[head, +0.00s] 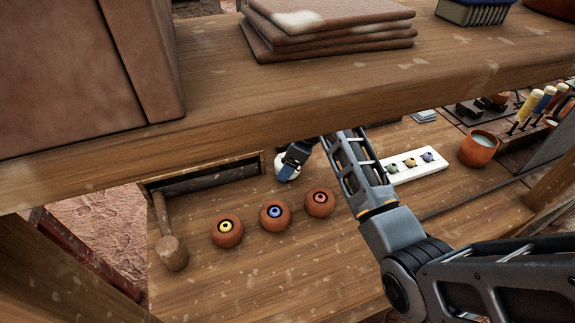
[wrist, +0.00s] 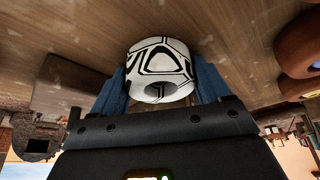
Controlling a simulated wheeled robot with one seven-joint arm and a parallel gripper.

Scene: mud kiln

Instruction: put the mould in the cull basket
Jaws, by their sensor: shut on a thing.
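My gripper (wrist: 160,88) is shut on a white, rounded piece with black lines (wrist: 160,62). The piece has a round hole in the end facing the wrist camera, and a blue finger presses on each side. In the head view my gripper (head: 290,160) is below the upper shelf, at the lower worktop, and the white piece (head: 284,172) shows partly behind it. Its underside is hidden, so I cannot tell whether it touches the wood. No other thing in view looks like a mould, and I cannot make out a cull basket.
Three terracotta pots with yellow (head: 226,232), blue (head: 275,215) and red (head: 319,203) centres stand in front of the gripper. A wooden mallet (head: 172,251) lies left. A white tray (head: 428,172) and an orange cup (head: 479,148) stand right. The thick upper shelf (head: 300,100) overhangs.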

